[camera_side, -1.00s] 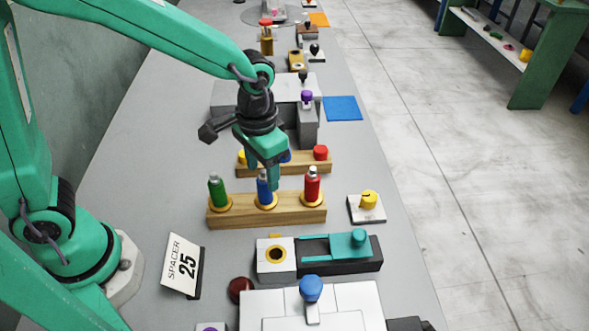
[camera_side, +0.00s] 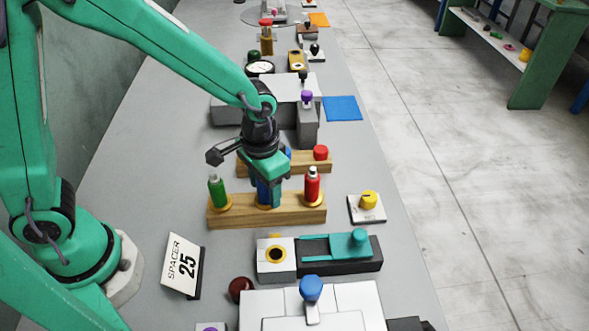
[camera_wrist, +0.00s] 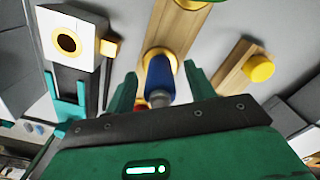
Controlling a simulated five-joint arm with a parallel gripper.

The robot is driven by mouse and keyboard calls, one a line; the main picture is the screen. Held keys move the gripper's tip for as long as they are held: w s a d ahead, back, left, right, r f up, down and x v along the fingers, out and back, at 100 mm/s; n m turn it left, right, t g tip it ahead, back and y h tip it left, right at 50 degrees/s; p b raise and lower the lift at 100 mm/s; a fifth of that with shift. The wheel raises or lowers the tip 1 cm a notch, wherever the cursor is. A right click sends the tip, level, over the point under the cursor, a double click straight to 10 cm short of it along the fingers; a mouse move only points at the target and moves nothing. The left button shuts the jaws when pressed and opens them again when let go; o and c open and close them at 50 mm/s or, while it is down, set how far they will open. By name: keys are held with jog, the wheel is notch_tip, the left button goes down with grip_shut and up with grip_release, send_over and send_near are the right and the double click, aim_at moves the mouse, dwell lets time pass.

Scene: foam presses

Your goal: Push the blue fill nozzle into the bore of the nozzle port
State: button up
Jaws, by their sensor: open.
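The blue fill nozzle (camera_side: 262,192) stands upright in the middle of a wooden rack (camera_side: 236,213), between a green nozzle (camera_side: 217,191) and a red nozzle (camera_side: 312,187). My gripper (camera_side: 264,201) is open and down over the blue nozzle, hiding most of it. In the wrist view the blue nozzle (camera_wrist: 158,72) shows between my two fingers (camera_wrist: 160,84), with a gap at each side. The likely nozzle port (camera_side: 263,270) is a white-topped block with a yellow-ringed dark bore. It also shows in the wrist view (camera_wrist: 83,28).
A dark base with a teal slide (camera_side: 358,240) adjoins the port on the right. A "SPACER 25" sign (camera_side: 183,264) stands to its left. A yellow knob on a white plate (camera_side: 367,207) sits right of the rack. A second wooden rack (camera_side: 300,169) stands behind.

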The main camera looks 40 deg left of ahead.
grip_shut()
jog(key=shift+r, duration=0.2)
jog(key=shift+r, duration=0.45)
notch_tip(320, 180, up, 3)
jog(key=shift+d+r, duration=0.1)
jog(key=s+d+r, duration=0.6)
jog(key=s, duration=0.3)
jog(key=shift+s+d+r, duration=0.25)
jog(key=shift+d+r, duration=0.05)
dwell(0.3)
